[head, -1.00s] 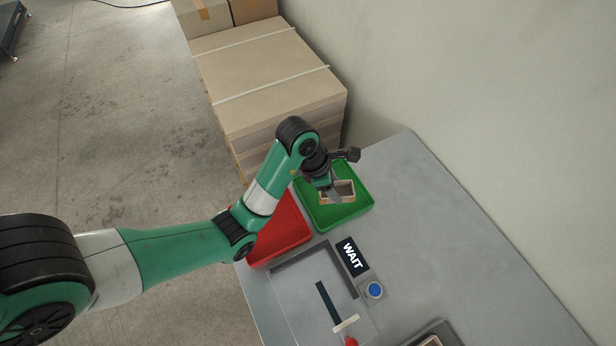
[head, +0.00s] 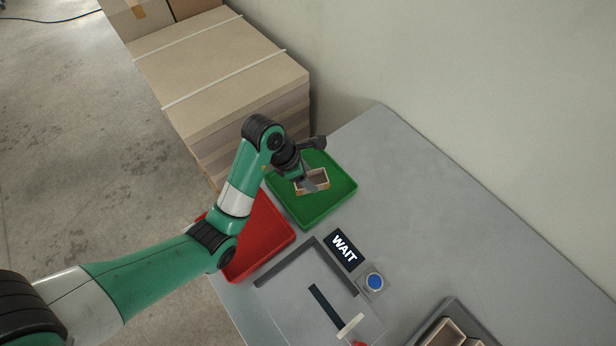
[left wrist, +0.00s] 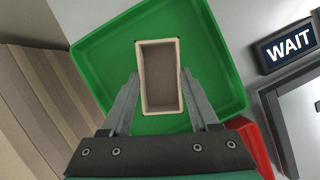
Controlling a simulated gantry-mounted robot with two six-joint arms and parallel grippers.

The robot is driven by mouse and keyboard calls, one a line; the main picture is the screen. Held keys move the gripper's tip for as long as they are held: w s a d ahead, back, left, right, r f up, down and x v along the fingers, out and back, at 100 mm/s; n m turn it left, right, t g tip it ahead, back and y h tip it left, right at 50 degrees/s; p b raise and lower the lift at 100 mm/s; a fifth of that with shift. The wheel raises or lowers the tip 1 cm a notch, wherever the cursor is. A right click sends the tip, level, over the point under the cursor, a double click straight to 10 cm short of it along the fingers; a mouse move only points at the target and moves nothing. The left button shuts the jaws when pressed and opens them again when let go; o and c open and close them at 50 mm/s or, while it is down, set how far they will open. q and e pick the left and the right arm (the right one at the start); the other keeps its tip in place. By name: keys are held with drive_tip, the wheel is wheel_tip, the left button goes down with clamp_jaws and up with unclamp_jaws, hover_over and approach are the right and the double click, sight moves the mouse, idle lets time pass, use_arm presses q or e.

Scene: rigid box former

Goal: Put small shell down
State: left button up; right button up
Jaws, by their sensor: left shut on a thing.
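The small shell (head: 314,187) is an open, brown-grey box with a pale rim. In the head view it is at the green tray (head: 331,206), within its outline. My left gripper (head: 312,181) is shut on the shell. In the left wrist view the shell (left wrist: 161,76) sits between the two fingers of the gripper (left wrist: 160,84), open side up, over the green tray floor (left wrist: 118,50). I cannot tell whether its bottom touches the tray. My right gripper is not in view.
A red tray (head: 262,240) lies beside the green one. A WAIT sign (head: 344,250), a blue button (head: 375,282) and a dark corner frame (head: 290,262) are nearer. A dark tray (head: 420,338) holds more shells. Stacked cardboard (head: 235,85) stands behind. The table's right side is clear.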

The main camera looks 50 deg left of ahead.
use_arm(q)
drive_tip(key=shift+f, duration=0.15)
drive_tip(key=o, duration=1.3)
drive_tip(key=shift+o, duration=0.2)
drive_tip(key=p+v, duration=1.1)
drive_tip(key=v, duration=0.1)
drive_tip(key=shift+p, duration=0.35)
drive_tip(key=shift+a, duration=0.1)
